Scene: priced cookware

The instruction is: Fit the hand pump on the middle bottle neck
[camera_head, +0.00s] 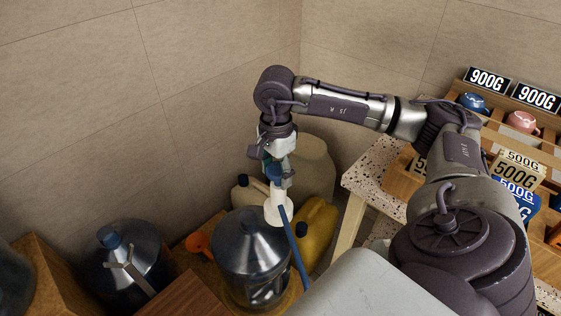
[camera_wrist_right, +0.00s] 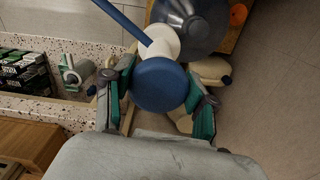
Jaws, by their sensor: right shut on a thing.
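The hand pump has a round blue top, a white lower part (camera_head: 278,209) and a long blue spout. My right gripper (camera_head: 275,172) points down and is shut on the pump. In the right wrist view the fingers (camera_wrist_right: 160,96) lie on both sides of the pump's blue top (camera_wrist_right: 160,84). A large clear bottle (camera_head: 250,247) stands below the pump; it also shows in the right wrist view (camera_wrist_right: 188,24). The pump's white part overlaps the bottle's upper right side; I cannot tell whether they touch. The neck is not clearly seen. My left gripper is out of view.
Another clear bottle (camera_head: 125,262) with a blue cap stands left, behind a pale forked piece. A yellow jug (camera_head: 316,236), a cream jug (camera_head: 305,165) and an orange object (camera_head: 198,242) crowd the bottle. A speckled table (camera_head: 360,176) stands right.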

